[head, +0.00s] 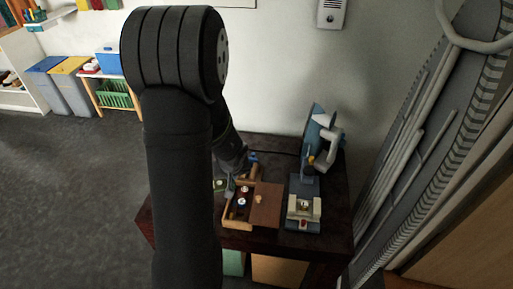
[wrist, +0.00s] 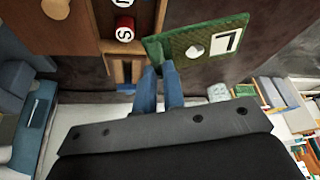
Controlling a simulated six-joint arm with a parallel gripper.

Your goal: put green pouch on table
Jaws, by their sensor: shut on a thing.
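A flat green pouch (wrist: 200,42) with a white square label and a pale round spot shows in the wrist view, just past my fingertips. My gripper (wrist: 160,72) has its two blue fingers closed on the near edge of the pouch. In the head view my arm hides most of the gripper, and only a small part of the pouch (head: 229,189) shows beside the wooden box. The dark brown table (head: 325,243) lies below. I cannot tell whether the pouch touches the tabletop.
The open wooden box (head: 266,208) holds small round pieces, including a red and white one (wrist: 124,28). A blue and grey machine (head: 303,185) stands to its right. A wall is behind the table. Bins (head: 72,83) stand far left on the floor.

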